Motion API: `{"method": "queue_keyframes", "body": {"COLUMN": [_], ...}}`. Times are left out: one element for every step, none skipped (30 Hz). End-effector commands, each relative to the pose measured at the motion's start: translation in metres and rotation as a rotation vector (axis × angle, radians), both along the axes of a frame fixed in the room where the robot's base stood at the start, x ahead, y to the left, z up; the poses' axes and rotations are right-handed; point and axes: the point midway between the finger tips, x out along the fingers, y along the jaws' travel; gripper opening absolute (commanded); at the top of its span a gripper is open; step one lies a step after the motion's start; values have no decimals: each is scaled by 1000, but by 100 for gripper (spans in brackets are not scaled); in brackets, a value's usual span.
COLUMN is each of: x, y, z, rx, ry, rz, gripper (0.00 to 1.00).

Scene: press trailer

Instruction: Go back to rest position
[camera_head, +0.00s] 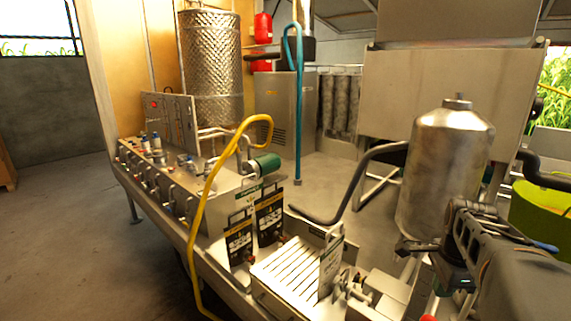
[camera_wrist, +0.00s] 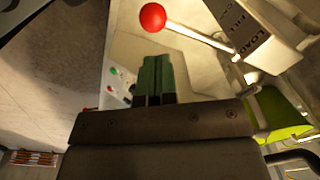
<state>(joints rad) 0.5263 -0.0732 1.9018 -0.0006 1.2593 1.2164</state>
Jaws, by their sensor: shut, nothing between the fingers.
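My gripper (camera_head: 405,247) shows at the lower right of the head view, in front of the lower part of a steel tank (camera_head: 445,175). In the wrist view its dark green fingers (camera_wrist: 156,80) are together with nothing between them. A red ball knob on a thin metal lever (camera_wrist: 153,16) stands beyond the fingertips, apart from them. A label plate with dark lettering (camera_wrist: 240,28) is to the right of the lever.
A slatted metal tray (camera_head: 290,268) and black sign plates (camera_head: 270,215) stand left of my gripper. A panel with green and red buttons (camera_wrist: 118,85) is left of the fingers. Open floor (camera_head: 60,220) lies at left.

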Motion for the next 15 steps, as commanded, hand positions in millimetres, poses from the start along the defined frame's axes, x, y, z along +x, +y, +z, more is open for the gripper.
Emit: {"method": "queue_keyframes", "body": {"x": [-4,-5,-7,-9,-11,-14,-17,-20,-24,-28,-33,-39,-44,-49,-54], "y": [7,12,21,29,37,48,58,67,80,91,102,117,127,136,146], "z": [-6,-10,-15,-18,-21,-25,-28,-31,-35,-38,-41,-45,-47,-49,-51], "rx": [-16,-28,-46,-62,-78,-101,-120,-140,-168,-191,-213,-244,-265,-281,-295], "ry": [-10,-16,-26,-34,-41,-51,-59,-66,-76,-86,-94,-109,-120,-128,-143], "rz": [155,259,401,509,615,759,866,971,1107,1206,1306,1427,1500,1557,1605], "gripper": [0,0,0,0,0,0,0,0,0,0,0,0,0,0,0]}}
